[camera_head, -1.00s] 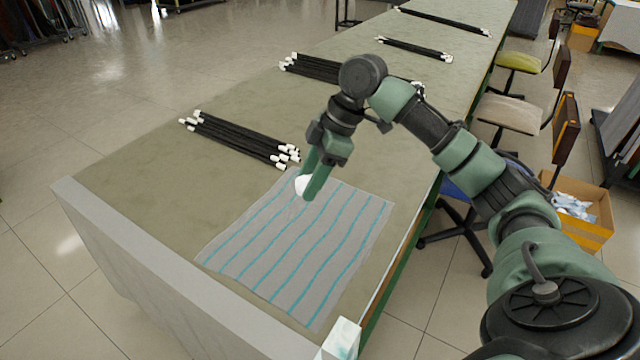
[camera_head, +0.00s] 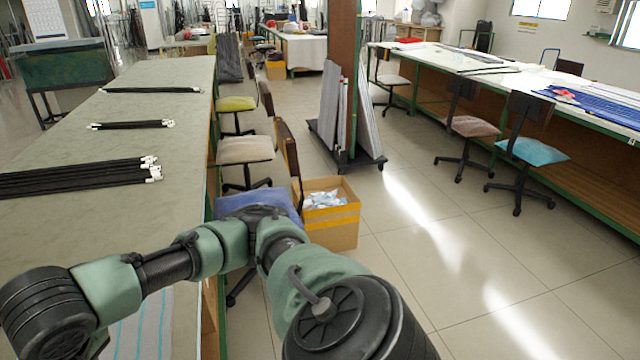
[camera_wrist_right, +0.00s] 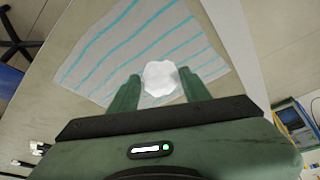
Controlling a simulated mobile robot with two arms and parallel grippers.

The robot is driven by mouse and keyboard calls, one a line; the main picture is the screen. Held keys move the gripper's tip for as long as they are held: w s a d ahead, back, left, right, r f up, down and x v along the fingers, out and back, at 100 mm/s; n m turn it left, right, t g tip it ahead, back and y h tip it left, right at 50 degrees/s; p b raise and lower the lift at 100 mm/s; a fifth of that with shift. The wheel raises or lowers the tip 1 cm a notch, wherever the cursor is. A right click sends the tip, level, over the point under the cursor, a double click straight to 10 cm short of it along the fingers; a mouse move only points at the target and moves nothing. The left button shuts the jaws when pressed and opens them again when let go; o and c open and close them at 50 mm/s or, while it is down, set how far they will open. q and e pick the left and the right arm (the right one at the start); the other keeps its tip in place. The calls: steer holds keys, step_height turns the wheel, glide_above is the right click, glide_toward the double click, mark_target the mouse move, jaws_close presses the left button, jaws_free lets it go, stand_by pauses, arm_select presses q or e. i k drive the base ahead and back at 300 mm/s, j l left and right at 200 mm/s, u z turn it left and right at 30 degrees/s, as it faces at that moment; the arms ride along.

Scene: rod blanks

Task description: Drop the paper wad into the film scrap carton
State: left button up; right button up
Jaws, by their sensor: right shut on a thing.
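The white crumpled paper wad (camera_wrist_right: 161,79) is between the two green fingers of my right gripper (camera_wrist_right: 166,88) in the right wrist view. The gripper is shut on it, above the striped cloth (camera_wrist_right: 120,50) on the table. In the head view my right arm reaches left across the bottom, and its gripper and the wad are out of frame. A yellow-banded cardboard carton (camera_head: 333,228) stands on the floor right of the table, open at the top, with crumpled clear and bluish film inside. My left gripper is not in view.
The long table (camera_head: 60,130) bears several bundles of black rods (camera_head: 80,177). A rack of panels (camera_head: 345,125) stands behind the carton. Floor right of the carton is clear.

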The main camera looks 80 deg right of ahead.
mark_target(333, 203)
steer(key=z, duration=2.55)
